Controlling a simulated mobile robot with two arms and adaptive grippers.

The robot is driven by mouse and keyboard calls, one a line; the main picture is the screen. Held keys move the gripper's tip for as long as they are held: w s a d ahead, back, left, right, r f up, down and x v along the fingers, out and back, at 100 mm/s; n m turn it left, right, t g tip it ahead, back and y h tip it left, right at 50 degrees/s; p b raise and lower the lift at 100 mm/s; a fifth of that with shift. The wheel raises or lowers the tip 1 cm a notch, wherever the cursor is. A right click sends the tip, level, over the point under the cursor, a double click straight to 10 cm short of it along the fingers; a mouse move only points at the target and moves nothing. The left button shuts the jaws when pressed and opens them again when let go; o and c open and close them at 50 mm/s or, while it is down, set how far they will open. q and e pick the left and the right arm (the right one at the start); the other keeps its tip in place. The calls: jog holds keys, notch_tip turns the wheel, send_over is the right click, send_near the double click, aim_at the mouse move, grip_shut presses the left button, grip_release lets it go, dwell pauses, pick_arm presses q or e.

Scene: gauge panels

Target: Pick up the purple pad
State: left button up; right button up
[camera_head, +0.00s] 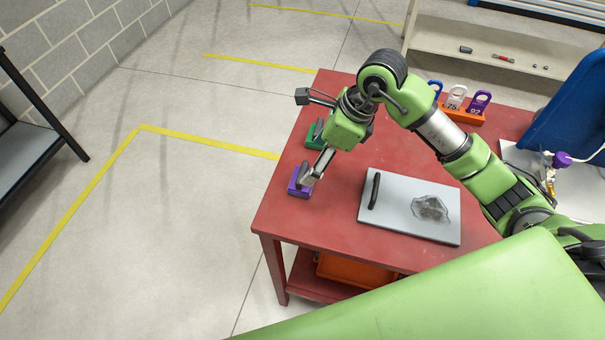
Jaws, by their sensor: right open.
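The purple pad (293,188) sits at the left edge of the red table, with a dark upright piece on top. My right gripper (311,175) reaches down from the right, with its silver fingers right at the purple pad. It is open. The fingers partly cover the pad's right side, and I cannot tell whether they touch it. My left gripper is not in view.
A green pad (310,139) sits just behind the purple one. A grey plate (410,229) with a black handle lies on the red table (330,218). An orange holder (462,115) with coloured tags stands at the back. An orange bin (350,270) is below.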

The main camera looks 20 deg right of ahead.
aim_at(306, 172)
jog(key=x, duration=0.3)
jog(key=shift+a+f, duration=0.1)
jog(key=shift+f, duration=0.25)
jog(key=shift+w+f+p, duration=0.15)
jog(key=shift+f+p, duration=0.1)
jog(key=shift+p, duration=0.05)
jog(key=p+x, duration=0.2)
jog(key=x, duration=0.2)
jog(key=shift+f, duration=0.45)
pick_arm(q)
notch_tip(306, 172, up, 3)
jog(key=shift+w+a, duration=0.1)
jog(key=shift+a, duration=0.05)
pick_arm(e)
jog(key=shift+f, duration=0.15)
jog(key=shift+c, duration=0.4)
jog(key=c, duration=1.1)
